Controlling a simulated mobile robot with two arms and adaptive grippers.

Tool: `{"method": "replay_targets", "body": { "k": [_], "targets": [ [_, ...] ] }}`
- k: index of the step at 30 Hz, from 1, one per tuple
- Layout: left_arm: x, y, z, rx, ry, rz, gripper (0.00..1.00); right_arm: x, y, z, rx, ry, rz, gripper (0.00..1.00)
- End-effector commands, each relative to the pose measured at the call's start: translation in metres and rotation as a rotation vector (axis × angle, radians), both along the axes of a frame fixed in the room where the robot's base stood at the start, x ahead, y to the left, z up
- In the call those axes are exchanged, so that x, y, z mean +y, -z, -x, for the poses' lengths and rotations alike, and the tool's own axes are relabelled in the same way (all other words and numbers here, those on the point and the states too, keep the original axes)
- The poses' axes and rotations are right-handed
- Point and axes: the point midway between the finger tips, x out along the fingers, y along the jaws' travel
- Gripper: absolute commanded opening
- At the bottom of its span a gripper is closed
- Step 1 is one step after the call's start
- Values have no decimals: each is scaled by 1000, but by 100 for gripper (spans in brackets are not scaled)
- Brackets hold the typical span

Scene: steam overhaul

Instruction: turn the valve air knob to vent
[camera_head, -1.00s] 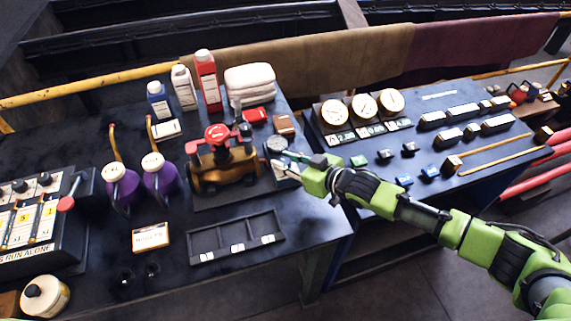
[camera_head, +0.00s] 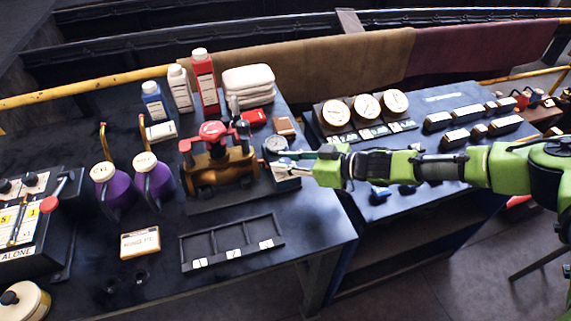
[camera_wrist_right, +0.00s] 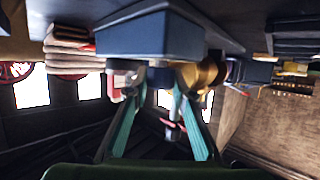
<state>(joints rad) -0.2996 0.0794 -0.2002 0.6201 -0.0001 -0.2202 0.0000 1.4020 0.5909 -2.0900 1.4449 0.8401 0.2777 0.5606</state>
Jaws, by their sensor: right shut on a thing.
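The brass valve (camera_head: 221,166) with its red handwheel (camera_head: 213,131) stands on a dark plate on the left bench. A small blue block (camera_head: 285,179) with a round gauge (camera_head: 275,145) sits just right of it. My right gripper (camera_head: 290,161) reaches in from the right at this block. In the right wrist view the blue block (camera_wrist_right: 150,36) is at the top, and the teal fingers (camera_wrist_right: 157,84) close around a small grey knob (camera_wrist_right: 158,75), apparently the air knob. The fingers mostly hide the knob, and its setting cannot be read. My left gripper is not in view.
Red, white and blue bottles (camera_head: 205,83) and folded white cloths (camera_head: 249,84) stand behind the valve. Purple oil cans (camera_head: 153,182) are at left. An empty divided tray (camera_head: 232,242) lies in front. The right bench holds three gauges (camera_head: 367,105).

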Motion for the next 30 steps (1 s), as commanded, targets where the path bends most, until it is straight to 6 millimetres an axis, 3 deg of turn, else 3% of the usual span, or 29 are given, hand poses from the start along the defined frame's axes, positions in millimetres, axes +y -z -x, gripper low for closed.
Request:
{"method": "replay_targets", "body": {
  "k": [18,19,20,30],
  "targets": [
    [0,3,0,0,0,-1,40,1,-2,-1,-3,-16,-2,1],
    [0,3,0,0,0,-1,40,1,-2,-1,-3,-16,-2,30],
    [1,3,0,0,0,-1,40,1,-2,-1,-3,-16,-2,38],
    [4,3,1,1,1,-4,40,0,-1,0,-1,-16,0,40]
  ]
}}
